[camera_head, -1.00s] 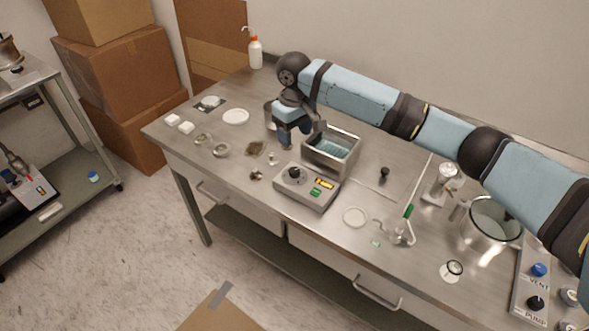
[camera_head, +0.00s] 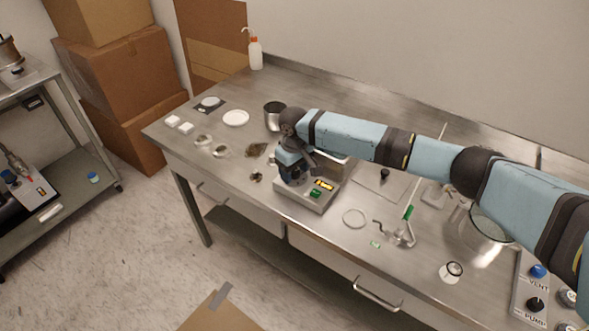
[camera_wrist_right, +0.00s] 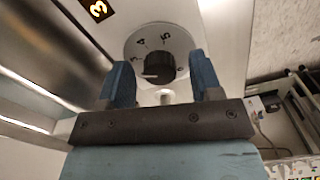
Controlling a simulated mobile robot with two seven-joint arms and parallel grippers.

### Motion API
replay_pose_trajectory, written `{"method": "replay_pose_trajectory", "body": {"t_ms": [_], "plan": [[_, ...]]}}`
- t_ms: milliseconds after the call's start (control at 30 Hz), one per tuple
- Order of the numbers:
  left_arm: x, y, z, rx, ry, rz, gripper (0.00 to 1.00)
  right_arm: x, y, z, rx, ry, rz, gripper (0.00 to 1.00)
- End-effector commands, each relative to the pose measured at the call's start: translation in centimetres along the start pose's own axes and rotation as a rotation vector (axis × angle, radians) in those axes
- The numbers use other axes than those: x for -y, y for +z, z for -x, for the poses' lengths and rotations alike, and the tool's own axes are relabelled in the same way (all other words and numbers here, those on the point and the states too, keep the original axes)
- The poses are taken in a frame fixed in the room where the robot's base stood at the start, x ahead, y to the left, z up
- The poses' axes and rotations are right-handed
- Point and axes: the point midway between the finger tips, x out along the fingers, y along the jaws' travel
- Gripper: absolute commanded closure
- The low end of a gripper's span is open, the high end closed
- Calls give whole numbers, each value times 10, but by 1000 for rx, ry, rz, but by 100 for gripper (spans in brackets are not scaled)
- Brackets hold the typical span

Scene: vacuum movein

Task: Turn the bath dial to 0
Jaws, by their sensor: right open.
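The bath unit (camera_head: 309,201) is a grey box on the bench with a lit orange display and a green switch. In the head view my right gripper (camera_head: 291,179) is over its left part and hides the dial. In the right wrist view the dial (camera_wrist_right: 141,44) is a pale numbered disc with a dark central knob (camera_wrist_right: 158,68). The open blue fingers of my right gripper (camera_wrist_right: 163,78) stand on either side of the knob's area, with a gap between them. I cannot tell their height above it. The lit display (camera_wrist_right: 98,10) seems to show a 3. My left gripper is not in view.
The metal bath tank (camera_head: 340,168) is behind the unit, partly covered by my arm. A metal cup (camera_head: 274,114) stands at the back. A vent and pump panel (camera_head: 535,285) sits far right.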

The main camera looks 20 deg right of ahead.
Motion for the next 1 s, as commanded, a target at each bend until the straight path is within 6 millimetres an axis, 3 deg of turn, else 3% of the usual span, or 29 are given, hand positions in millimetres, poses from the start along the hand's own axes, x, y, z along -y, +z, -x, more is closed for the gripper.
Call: {"method": "replay_pose_trajectory", "body": {"t_ms": [67,200,300,667,1000], "plan": [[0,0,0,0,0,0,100,0,0,0,0,0,0,41],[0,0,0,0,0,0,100,0,0,0,0,0,0,73],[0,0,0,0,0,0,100,0,0,0,0,0,0,90],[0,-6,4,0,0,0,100,0,0,2,0,-2,53,90],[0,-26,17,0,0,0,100,1,0,4,0,-3,296,90]]}}
